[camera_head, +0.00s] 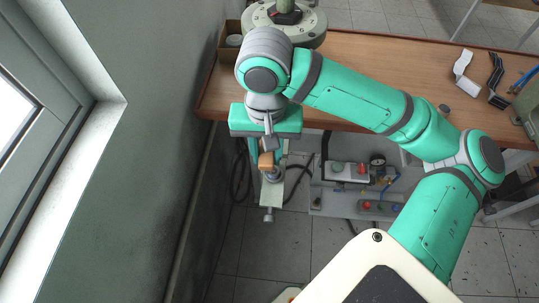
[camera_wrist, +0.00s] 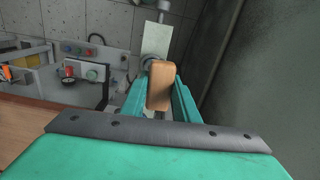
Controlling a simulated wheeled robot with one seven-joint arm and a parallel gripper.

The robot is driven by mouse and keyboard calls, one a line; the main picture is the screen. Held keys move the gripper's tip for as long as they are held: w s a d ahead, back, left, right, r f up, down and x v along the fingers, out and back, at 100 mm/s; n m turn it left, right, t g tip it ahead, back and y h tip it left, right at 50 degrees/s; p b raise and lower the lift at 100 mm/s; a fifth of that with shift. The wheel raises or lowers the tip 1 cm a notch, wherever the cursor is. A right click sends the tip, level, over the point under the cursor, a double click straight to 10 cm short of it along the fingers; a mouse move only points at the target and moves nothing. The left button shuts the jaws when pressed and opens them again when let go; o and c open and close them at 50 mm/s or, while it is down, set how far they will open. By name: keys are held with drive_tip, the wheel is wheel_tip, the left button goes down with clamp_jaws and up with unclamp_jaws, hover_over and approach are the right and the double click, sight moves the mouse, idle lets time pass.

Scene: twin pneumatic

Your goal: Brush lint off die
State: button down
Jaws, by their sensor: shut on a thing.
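My gripper (camera_head: 267,148) hangs beyond the left end of the wooden table, pointing down. Its teal fingers (camera_wrist: 161,105) are shut on a tan wooden block (camera_wrist: 160,85), which looks like the brush's handle. The block also shows below the gripper in the head view (camera_head: 266,161); no bristles can be made out. Just below and beyond it is a grey cylindrical fitting (camera_head: 272,175) by a pale upright plate (camera_wrist: 157,40). I cannot tell whether the block touches the fitting. I cannot pick out the die or any lint for certain.
The wooden table (camera_head: 350,55) carries a round grey-green fixture (camera_head: 285,17), a small open box (camera_head: 232,32) and metal brackets (camera_head: 463,72). A pneumatic panel with coloured buttons (camera_head: 346,171) is below. A dark green wall (camera_head: 150,150) is close on the left.

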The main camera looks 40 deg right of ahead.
drive_tip(key=shift+w+a+r, duration=0.15)
drive_tip(key=shift+a+r, duration=0.1)
drive_tip(key=shift+r, duration=0.6)
drive_tip(key=shift+d+r, duration=0.15)
drive_tip(key=shift+r, duration=0.85)
